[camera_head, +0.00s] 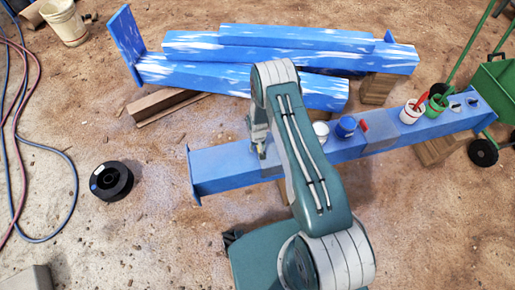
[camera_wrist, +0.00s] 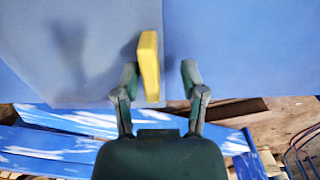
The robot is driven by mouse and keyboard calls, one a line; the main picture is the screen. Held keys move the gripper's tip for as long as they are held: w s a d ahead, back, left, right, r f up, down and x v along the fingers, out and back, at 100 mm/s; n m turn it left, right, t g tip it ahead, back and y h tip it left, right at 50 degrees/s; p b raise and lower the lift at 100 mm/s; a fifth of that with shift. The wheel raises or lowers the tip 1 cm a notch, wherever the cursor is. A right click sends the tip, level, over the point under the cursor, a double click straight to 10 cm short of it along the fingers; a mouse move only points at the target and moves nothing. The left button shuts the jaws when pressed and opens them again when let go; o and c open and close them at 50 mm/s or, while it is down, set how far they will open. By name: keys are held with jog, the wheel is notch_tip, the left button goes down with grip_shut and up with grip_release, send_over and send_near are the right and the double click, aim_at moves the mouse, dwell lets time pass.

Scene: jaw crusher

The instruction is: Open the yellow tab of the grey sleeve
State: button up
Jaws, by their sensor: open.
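My gripper is open. In the head view my gripper (camera_head: 259,147) points down over the blue beam (camera_head: 225,165); a small yellow patch shows at its tip. A greyish-blue panel (camera_wrist: 45,55) lies left of the tab in the wrist view, possibly the grey sleeve. My arm hides part of the beam.
White and blue cans (camera_head: 345,127), a grey band with a red piece (camera_head: 378,132), and white and green buckets (camera_head: 411,112) sit along the beam to the right. Blue-and-white beams (camera_head: 290,60) lie behind. A black spool (camera_head: 111,181) is on open ground at left.

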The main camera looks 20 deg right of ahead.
aim_at(206, 164)
jog(key=shift+d+f, duration=0.15)
jog(key=shift+f, duration=0.15)
jog(key=shift+d, duration=0.5)
jog(key=shift+a, duration=0.15)
grip_shut()
jog(key=shift+a, duration=0.3)
jog(key=a, duration=2.3)
jog(key=shift+f, duration=0.1)
grip_release()
